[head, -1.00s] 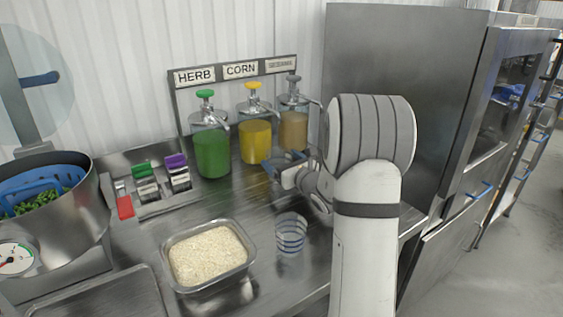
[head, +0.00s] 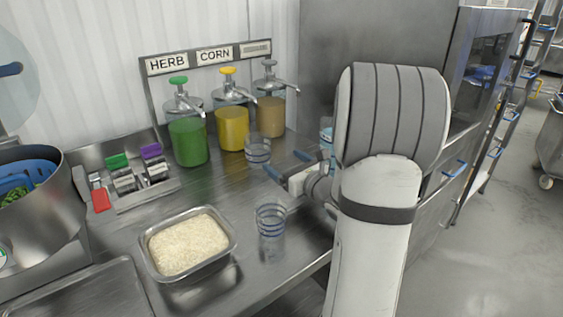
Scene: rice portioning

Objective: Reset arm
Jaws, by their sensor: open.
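My gripper (head: 287,164) is open and empty above the steel counter (head: 217,184), to the left of my arm. Its two blue-tipped fingers point toward the back left, close to a small clear cup (head: 257,151) that stands in front of the yellow dispenser. No contact with the cup is clear. My own arm covers the middle right of the head view and hides part of the counter behind it.
A steel pan of rice (head: 152,259) and a clear ringed cup (head: 271,232) stand at the front. Green (head: 188,142), yellow (head: 232,128) and tan (head: 270,115) pump dispensers line the back. A pot with a blue basket (head: 52,212) is left. A steel cabinet (head: 380,32) stands right.

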